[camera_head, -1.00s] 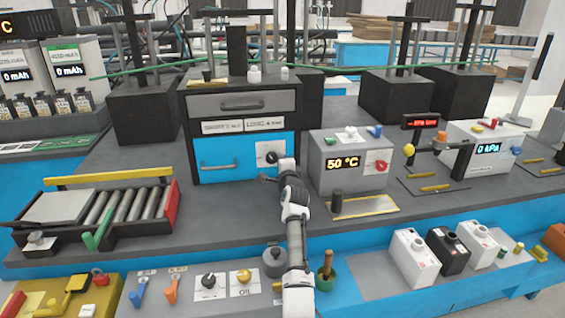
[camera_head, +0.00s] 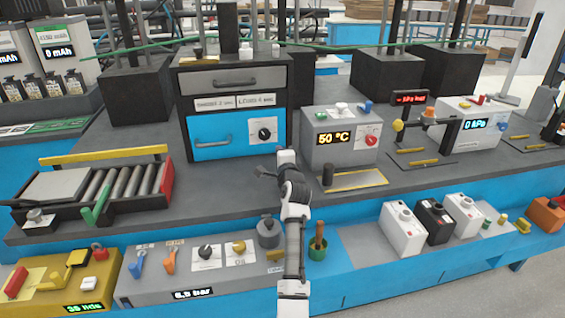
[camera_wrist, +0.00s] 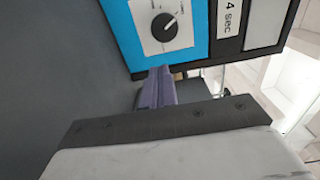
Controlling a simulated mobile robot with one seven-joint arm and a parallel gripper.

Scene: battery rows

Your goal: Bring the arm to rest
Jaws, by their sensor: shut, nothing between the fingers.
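My arm (camera_head: 293,235) reaches up from the bottom middle of the head view over the workbench. My gripper (camera_head: 262,175) is at its far end, in front of the blue drawer cabinet and below its dial. The fingers are shut and hold nothing; in the wrist view the closed gripper (camera_wrist: 158,88) points toward the cabinet's lower edge. The dark dial (camera_head: 264,134) on its white plate shows on the blue drawer (camera_head: 215,140). It also shows in the wrist view (camera_wrist: 165,27), just beyond the fingertips. I cannot tell any contact.
A grey box reading 50 °C (camera_head: 340,137) stands right of my gripper, with a yellow-edged plate (camera_head: 358,180) before it. A roller tray (camera_head: 60,187) lies left. A control panel (camera_head: 200,285), a green pot (camera_head: 317,250) and white and black canisters (camera_head: 402,235) are near the front.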

